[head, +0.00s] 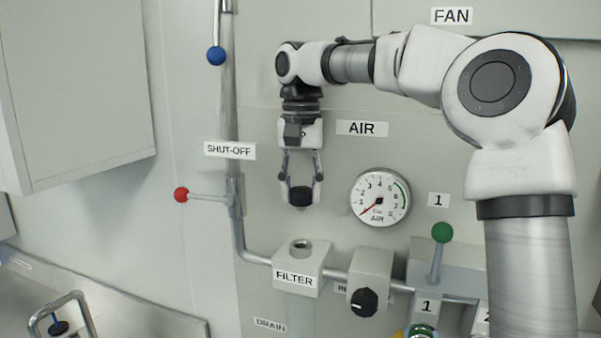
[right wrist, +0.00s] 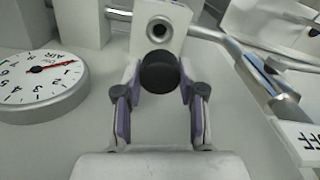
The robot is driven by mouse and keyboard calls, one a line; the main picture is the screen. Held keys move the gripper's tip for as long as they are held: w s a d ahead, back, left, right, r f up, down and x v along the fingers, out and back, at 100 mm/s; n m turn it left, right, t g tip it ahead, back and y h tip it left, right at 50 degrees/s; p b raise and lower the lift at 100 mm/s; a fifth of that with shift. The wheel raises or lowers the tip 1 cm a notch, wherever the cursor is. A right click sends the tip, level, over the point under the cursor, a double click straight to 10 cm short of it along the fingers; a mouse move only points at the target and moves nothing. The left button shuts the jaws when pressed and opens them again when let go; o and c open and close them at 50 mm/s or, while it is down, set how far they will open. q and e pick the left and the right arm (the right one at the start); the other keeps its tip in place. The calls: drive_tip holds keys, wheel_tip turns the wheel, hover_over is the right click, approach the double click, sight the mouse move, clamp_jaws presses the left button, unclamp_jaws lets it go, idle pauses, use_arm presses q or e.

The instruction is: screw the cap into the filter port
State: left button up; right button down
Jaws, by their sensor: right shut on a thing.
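My right gripper (head: 300,194) points down and is shut on a black round cap (head: 300,196). The cap also shows between the fingertips in the right wrist view (right wrist: 160,72). The filter block (head: 295,270), labelled FILTER, is below the gripper in the head view. Its open round filter port (head: 300,244) is on the top face and looks empty. The port also shows in the right wrist view (right wrist: 159,28), just beyond the cap. The cap is held above the port, apart from it. My left gripper is not in view.
An air gauge (head: 380,197) is on the panel right of the gripper. A regulator block with a black knob (head: 364,301) stands right of the filter. A green-ball lever (head: 441,233) is farther right. The vertical pipe with the red-ball shut-off lever (head: 182,194) is at left.

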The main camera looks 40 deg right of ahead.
sight(301, 204)
drive_tip(key=shift+s+a+r, duration=0.4)
drive_tip(key=shift+s+a, duration=0.05)
drive_tip(key=shift+w+d, duration=0.1)
wheel_tip(301, 204, down, 6)
drive_tip(key=b, duration=0.3)
drive_tip(key=shift+r, duration=0.1)
drive_tip(key=shift+w+d, duration=0.1)
idle(0.3)
drive_tip(key=shift+p, duration=0.45)
idle(0.9)
